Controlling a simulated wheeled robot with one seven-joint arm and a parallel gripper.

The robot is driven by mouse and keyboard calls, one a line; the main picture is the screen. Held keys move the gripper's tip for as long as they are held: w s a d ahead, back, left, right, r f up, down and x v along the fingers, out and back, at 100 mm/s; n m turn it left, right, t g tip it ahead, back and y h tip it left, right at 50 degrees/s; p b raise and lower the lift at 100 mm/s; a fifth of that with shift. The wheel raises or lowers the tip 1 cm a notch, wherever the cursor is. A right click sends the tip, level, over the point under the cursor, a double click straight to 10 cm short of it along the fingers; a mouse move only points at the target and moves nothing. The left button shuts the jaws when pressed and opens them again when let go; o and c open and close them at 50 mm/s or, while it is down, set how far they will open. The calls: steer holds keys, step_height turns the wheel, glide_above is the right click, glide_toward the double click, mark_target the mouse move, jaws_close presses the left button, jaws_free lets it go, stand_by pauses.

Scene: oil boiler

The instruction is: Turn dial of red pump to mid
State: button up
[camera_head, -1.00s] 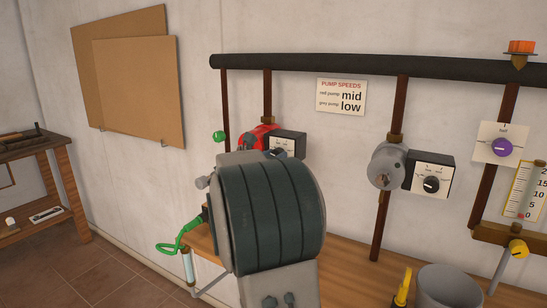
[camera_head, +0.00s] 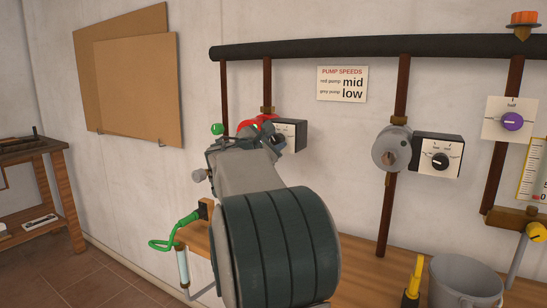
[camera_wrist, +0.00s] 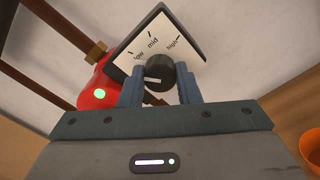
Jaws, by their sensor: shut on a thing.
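The red pump (camera_head: 264,121) is on the wall pipe, mostly hidden behind my arm in the head view; it also shows at the left of the wrist view (camera_wrist: 98,92). Its dial plate (camera_wrist: 140,62) is marked low, mid and high. The black dial (camera_wrist: 158,68) has a white mark lying roughly sideways toward the left, on the low side; its exact setting is hard to read. My gripper (camera_wrist: 160,88) has its two blue fingers on either side of the dial, shut on it. The sign (camera_head: 342,84) gives red pump mid, grey pump low.
The grey pump (camera_head: 390,148) with its own dial box (camera_head: 438,156) is to the right. A bench (camera_head: 350,250) below holds a grey bucket (camera_head: 462,283) and a yellow-handled tool (camera_head: 413,280).

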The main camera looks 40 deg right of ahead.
steer(key=m+b, duration=0.6)
steer(key=b, duration=0.1)
steer(key=shift+f, duration=0.35)
steer(key=m+b, duration=0.3)
steer(key=m, duration=0.1)
steer(key=shift+r+b, duration=0.1)
steer(key=shift+b, duration=0.3)
steer(key=shift+r+m+b, duration=0.1)
steer(key=shift+m+b, duration=0.55)
steer(key=shift+m, duration=0.45)
steer(key=o, duration=1)
steer(key=shift+r, duration=0.1)
steer(key=v, duration=1.4)
steer(key=shift+d, duration=0.1)
